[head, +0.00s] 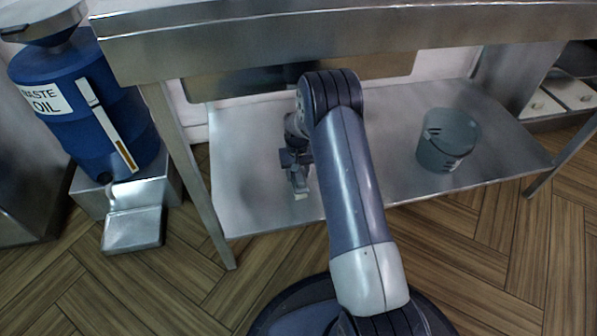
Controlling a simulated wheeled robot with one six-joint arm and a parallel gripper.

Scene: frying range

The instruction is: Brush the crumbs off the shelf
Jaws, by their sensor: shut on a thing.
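The steel lower shelf (245,190) lies under the worktop, between the table's legs. My gripper (296,168) is over the left half of the shelf, pointing down. It is shut on a small grey brush-like thing (299,184) with a pale lower end near the shelf's front edge. I cannot tell whether that end touches the shelf. No crumbs can be made out on the shelf at this size. My arm hides the middle of the shelf.
A grey-green bucket (447,142) stands on the right part of the shelf. The steel worktop (300,40) overhangs the shelf. A blue waste oil drum (85,105) stands left, beside the table leg (190,170). The wooden floor (170,280) in front is clear.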

